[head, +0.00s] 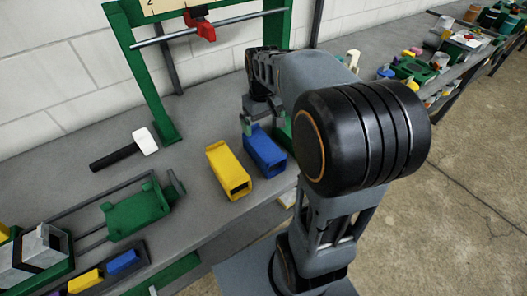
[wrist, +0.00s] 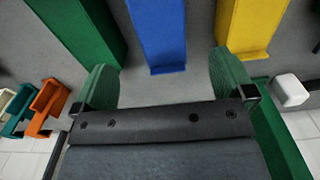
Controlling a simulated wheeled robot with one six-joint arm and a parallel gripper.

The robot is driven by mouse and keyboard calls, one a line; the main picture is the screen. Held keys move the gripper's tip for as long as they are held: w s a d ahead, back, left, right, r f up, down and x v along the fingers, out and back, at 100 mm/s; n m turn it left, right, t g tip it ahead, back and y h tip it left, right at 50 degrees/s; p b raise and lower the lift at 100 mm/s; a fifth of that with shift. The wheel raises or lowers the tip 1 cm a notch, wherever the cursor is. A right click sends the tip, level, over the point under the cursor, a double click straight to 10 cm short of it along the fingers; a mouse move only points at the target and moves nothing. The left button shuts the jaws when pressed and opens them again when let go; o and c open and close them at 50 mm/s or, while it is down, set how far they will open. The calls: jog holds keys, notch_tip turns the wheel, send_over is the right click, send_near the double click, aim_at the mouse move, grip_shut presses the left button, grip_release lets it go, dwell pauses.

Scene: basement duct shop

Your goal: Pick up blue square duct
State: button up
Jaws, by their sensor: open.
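The blue square duct (head: 264,151) lies on the grey bench, its open end toward the bench's front edge. In the wrist view the blue square duct (wrist: 158,35) lies ahead of my gripper (wrist: 164,75), lined up with the gap between the two green fingers. My gripper is open and empty. In the head view my gripper (head: 252,116) is at the far end of the blue duct, partly hidden by my arm. Whether the fingers overlap the duct's sides in height, I cannot tell.
A yellow duct (head: 228,171) lies close on the left of the blue one; a green duct (wrist: 85,35) lies on its other side. A mallet (head: 125,149), a green press frame (head: 150,85) and a green vise-like fixture (head: 137,208) are on the bench.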

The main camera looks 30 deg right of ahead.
aim_at(263, 145)
notch_tip(263, 145, down, 12)
jog(key=shift+s+r, duration=0.1)
jog(key=shift+r, duration=0.05)
dwell(0.5)
jog(key=c, duration=1.1)
